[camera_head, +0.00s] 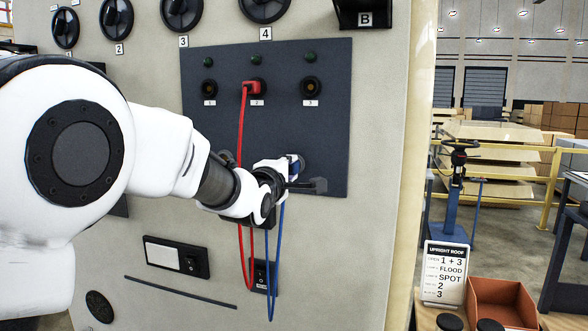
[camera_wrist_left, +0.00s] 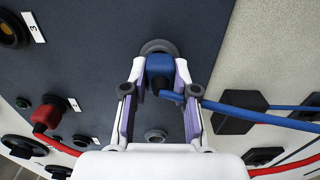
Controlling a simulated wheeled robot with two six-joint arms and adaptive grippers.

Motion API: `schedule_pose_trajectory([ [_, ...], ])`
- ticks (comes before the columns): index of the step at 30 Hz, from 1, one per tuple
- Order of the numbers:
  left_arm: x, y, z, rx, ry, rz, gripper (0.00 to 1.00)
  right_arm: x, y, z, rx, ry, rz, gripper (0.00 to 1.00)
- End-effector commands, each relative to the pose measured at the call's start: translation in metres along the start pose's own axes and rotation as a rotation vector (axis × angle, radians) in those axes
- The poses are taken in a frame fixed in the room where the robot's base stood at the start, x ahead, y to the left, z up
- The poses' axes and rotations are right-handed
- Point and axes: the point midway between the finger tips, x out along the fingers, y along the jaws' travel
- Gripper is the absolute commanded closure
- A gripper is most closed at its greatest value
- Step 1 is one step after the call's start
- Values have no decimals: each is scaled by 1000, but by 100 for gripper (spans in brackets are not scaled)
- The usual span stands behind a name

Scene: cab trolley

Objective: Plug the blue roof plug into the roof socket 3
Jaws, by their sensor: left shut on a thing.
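The blue roof plug (camera_head: 294,163) is at the lower right of the dark panel (camera_head: 215,130). My left gripper (camera_wrist_left: 157,88) is shut on the blue plug (camera_wrist_left: 160,70), its fingers on either side. The plug's nose points at a grey ring (camera_wrist_left: 158,46) on the panel; I cannot tell whether it is seated in it. Its blue cable (camera_head: 275,255) hangs down. Roof socket 3 (camera_head: 311,87) is open and empty, above the plug; it also shows in the left wrist view (camera_wrist_left: 10,30). My right gripper is not in view.
A red plug (camera_head: 254,87) sits in socket 2, its red cable (camera_head: 241,140) hanging past my arm. Socket 1 (camera_head: 209,87) is empty. Black knobs (camera_head: 181,10) line the wall above. A card (camera_head: 444,275) and a brown bin (camera_head: 502,303) stand at lower right.

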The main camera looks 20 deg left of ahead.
Motion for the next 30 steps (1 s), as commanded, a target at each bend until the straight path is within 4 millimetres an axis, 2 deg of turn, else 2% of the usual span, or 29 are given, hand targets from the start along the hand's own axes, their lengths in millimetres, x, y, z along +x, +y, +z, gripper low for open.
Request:
schedule_pose_trajectory([
  [30, -41, -2, 0, 0, 0, -3, 100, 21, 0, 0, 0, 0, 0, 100],
])
